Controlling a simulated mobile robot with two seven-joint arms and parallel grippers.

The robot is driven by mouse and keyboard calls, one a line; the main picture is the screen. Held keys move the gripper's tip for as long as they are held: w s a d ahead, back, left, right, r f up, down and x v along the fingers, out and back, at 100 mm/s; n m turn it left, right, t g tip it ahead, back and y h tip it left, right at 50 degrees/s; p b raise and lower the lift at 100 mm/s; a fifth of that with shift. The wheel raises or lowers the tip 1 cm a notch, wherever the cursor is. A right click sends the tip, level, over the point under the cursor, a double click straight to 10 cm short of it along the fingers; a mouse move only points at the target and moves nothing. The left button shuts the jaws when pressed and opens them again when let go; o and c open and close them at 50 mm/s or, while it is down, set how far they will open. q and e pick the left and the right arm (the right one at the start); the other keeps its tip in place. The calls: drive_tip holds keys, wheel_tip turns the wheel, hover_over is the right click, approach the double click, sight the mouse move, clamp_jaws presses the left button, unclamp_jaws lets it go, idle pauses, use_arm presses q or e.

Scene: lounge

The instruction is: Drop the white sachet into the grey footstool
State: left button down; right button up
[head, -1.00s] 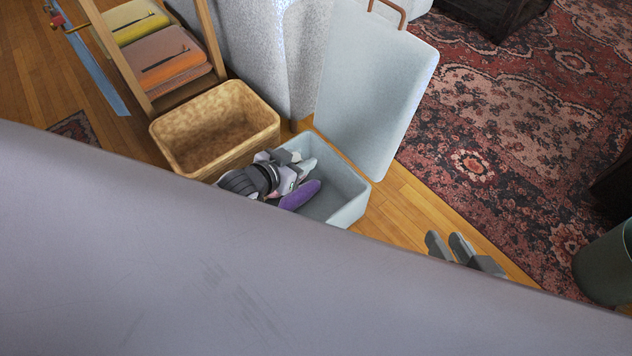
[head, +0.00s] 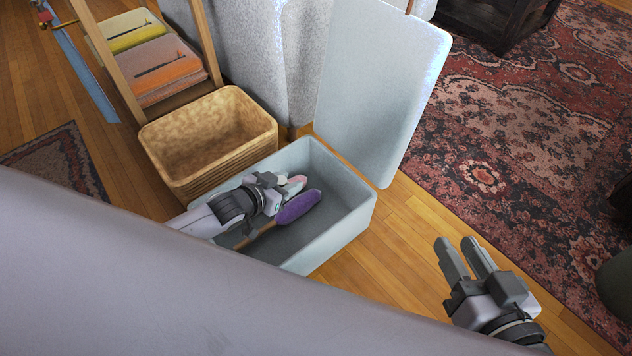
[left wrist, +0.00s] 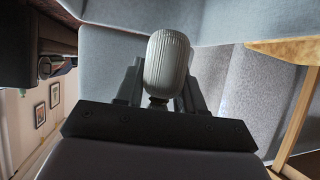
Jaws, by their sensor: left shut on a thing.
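The grey footstool (head: 352,222) is an open box with its lid (head: 384,90) raised. My left gripper (head: 280,183) is at the footstool's opening, over its left part. In the left wrist view, its fingers are shut on the white sachet (left wrist: 167,63), a pale, ribbed, rounded thing standing out between them. The sachet is mostly hidden by the gripper in the head view. My right gripper (head: 460,245) is empty, its fingers apart, over the floor right of the footstool.
A purple thing with a wooden handle (head: 298,207) is in the footstool. A woven basket (head: 165,170) stands beside it, near a wooden rack with folded cloths (head: 160,75). A grey surface fills the lower left foreground.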

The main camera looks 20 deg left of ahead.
use_arm(q)
drive_tip(key=shift+f, duration=0.4)
use_arm(e)
drive_tip(key=shift+s+d, duration=0.1)
drive_tip(key=shift+d, duration=0.15)
drive_tip(key=shift+r, duration=0.1)
use_arm(q)
drive_tip(key=c, duration=0.6)
unclamp_jaws()
drive_tip(key=shift+s+r, duration=0.1)
drive_tip(key=shift+s, duration=0.05)
drive_tip(key=p+v, duration=0.3)
drive_tip(key=v, duration=0.4)
drive_tip(key=shift+p, duration=0.4)
use_arm(e)
drive_tip(key=a, duration=0.1)
drive_tip(key=a+m+g, duration=0.1)
drive_tip(key=shift+w+a+r+y, duration=0.1)
drive_tip(key=shift+w+a+y, duration=0.15)
drive_tip(key=shift+a+y, duration=0.05)
